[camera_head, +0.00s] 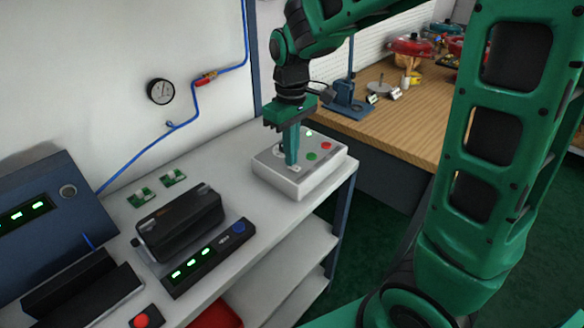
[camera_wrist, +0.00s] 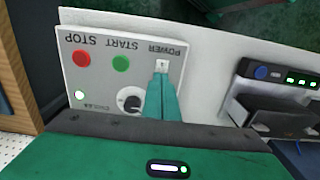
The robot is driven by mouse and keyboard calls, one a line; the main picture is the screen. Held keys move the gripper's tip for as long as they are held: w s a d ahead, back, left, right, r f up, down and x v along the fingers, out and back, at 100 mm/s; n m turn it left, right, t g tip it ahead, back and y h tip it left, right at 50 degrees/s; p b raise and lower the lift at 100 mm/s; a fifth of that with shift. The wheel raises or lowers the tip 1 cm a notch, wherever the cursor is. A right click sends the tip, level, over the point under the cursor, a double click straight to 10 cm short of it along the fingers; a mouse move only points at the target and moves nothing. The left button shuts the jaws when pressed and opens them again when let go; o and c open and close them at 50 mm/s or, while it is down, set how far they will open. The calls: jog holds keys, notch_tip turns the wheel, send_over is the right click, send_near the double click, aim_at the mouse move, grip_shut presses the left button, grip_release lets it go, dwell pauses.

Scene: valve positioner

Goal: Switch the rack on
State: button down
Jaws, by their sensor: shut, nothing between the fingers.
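A light grey control box (camera_head: 325,172) stands at the right end of the bench. In the wrist view the box (camera_wrist: 98,76) appears upside down, with the labels STOP, START and POWER. A small white switch (camera_wrist: 162,65) sits by the POWER label. A red button (camera_wrist: 81,59) and a green button (camera_wrist: 121,64) are under STOP and START. My gripper (camera_head: 292,165) is shut and empty, pointing down at the box. In the wrist view its fingertips (camera_wrist: 161,78) are right beside the switch; I cannot tell whether they touch it.
The box also has a black knob (camera_wrist: 131,99) and a bright white lamp (camera_wrist: 79,95). On the bench, left of the box, are a black device (camera_head: 180,222), a panel with green lights (camera_head: 208,258) and small green boards (camera_head: 142,196). A wooden table (camera_head: 400,125) stands behind.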

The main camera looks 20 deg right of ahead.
notch_tip(320, 180, up, 6)
jog(key=shift+r, duration=0.2)
dwell(0.6)
dwell(0.3)
jog(key=s+d+f+m, duration=0.2)
jog(key=s+d+m, duration=0.3)
jog(key=s+d, duration=0.3)
jog(key=s+d+f+m, duration=0.3)
jog(key=s+d+m, duration=0.3)
jog(key=s, duration=1)
jog(key=d, duration=0.3)
jog(key=shift+s+d+f+m, duration=0.15)
jog(key=shift+s+m, duration=0.15)
jog(key=shift+s, duration=0.1)
jog(key=shift+w, duration=0.15)
jog(key=shift+w+f, duration=0.25)
jog(key=shift+w, duration=0.25)
